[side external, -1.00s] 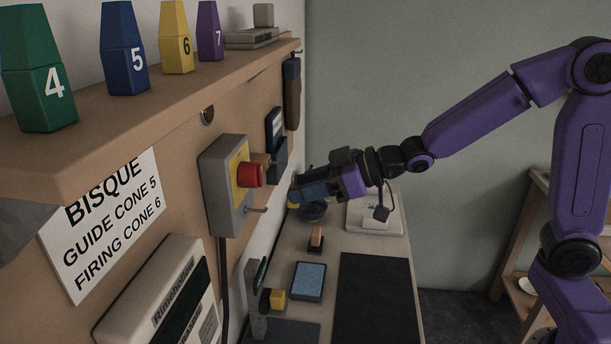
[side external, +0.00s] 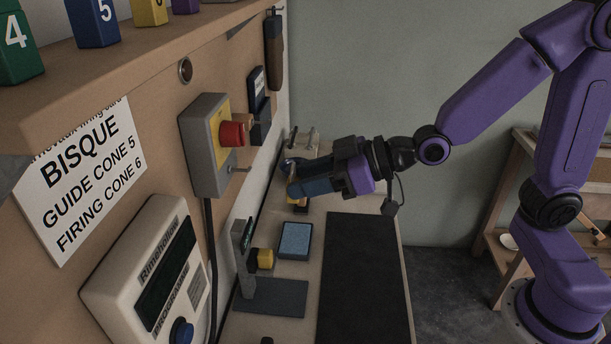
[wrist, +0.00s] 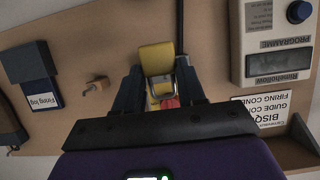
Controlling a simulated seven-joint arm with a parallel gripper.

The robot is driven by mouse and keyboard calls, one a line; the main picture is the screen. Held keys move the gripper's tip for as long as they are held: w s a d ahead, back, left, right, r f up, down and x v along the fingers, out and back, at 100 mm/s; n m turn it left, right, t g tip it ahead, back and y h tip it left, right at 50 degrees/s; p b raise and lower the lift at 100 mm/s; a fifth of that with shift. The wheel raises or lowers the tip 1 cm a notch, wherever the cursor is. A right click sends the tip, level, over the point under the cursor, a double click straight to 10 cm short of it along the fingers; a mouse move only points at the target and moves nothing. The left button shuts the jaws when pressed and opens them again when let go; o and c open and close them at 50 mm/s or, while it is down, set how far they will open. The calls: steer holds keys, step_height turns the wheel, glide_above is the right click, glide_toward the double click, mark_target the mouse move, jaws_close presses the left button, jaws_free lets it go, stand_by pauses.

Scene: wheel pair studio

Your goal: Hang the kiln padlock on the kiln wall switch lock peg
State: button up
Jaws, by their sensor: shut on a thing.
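My gripper (side external: 293,182) is shut on the yellow-bodied kiln padlock (wrist: 156,57). In the side view the padlock is mostly hidden by the fingers, with a ring that looks like its shackle (side external: 288,163) showing above. In the wrist view the red button (wrist: 170,103) shows beyond the fingers; the peg cannot be made out.
A white kiln controller (side external: 150,275) and a firing sign (side external: 80,180) are on the wall left of the switch. A firing log holder (side external: 259,105) is to its right. The bench below holds a blue pad (side external: 295,240) and a dark mat (side external: 368,275).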

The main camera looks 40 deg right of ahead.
steer(key=shift+w+a, duration=2)
steer(key=shift+w+a, duration=0.1)
steer(key=shift+a, duration=0.05)
steer(key=shift+w+a, duration=0.9)
steer(key=shift+f, duration=0.4)
stand_by(0.7)
steer(key=o, duration=1.1)
steer(key=shift+o, duration=0.2)
steer(key=v, duration=1.7)
steer(key=shift+s+d+r, duration=0.1)
steer(key=shift+s+d, duration=0.05)
steer(key=shift+s, duration=0.05)
